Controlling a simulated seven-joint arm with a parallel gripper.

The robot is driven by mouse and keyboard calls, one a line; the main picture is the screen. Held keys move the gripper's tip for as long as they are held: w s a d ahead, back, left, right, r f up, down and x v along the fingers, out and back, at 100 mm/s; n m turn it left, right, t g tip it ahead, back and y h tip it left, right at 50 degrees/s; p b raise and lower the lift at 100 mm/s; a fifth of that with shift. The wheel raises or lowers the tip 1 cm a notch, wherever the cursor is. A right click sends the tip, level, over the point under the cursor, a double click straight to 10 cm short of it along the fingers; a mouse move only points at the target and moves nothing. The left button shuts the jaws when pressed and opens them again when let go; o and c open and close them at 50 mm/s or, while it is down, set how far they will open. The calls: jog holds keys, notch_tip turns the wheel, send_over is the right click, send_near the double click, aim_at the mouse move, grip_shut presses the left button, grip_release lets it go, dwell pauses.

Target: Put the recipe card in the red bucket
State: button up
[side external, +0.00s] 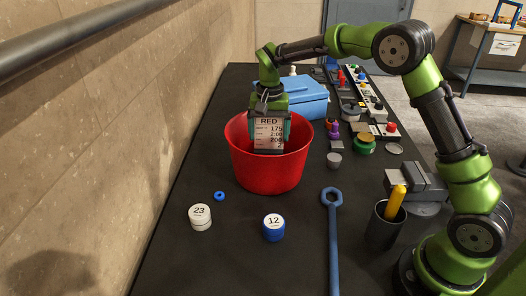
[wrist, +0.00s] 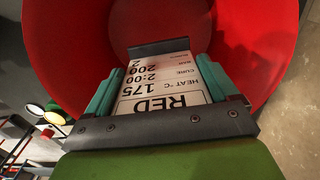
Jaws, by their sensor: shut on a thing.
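The recipe card (side external: 269,133) is a white card with "RED" and numbers printed on it. My gripper (side external: 269,120) is shut on the card and holds it upright at the mouth of the red bucket (side external: 266,178). The lower part of the card is below the bucket's rim. In the wrist view, the card (wrist: 164,80) lies between the two teal fingers of my gripper (wrist: 165,88), with the red inner wall of the bucket (wrist: 235,40) around it. I cannot tell whether the card touches the bucket's bottom.
A blue box (side external: 300,97) stands just behind the bucket. In front are a white container marked 23 (side external: 200,218), a blue container marked 12 (side external: 273,228) and a blue ring wrench (side external: 333,240). A dark cup with a yellow-handled tool (side external: 383,228) stands at the right. Clear table lies at the front left.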

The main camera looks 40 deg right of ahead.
aim_at(269, 148)
notch_tip(269, 148, down, 7)
jog(key=shift+f, duration=0.15)
jog(key=shift+f, duration=0.1)
dwell(0.3)
jog(key=o, duration=0.9)
jog(key=shift+c, duration=0.2)
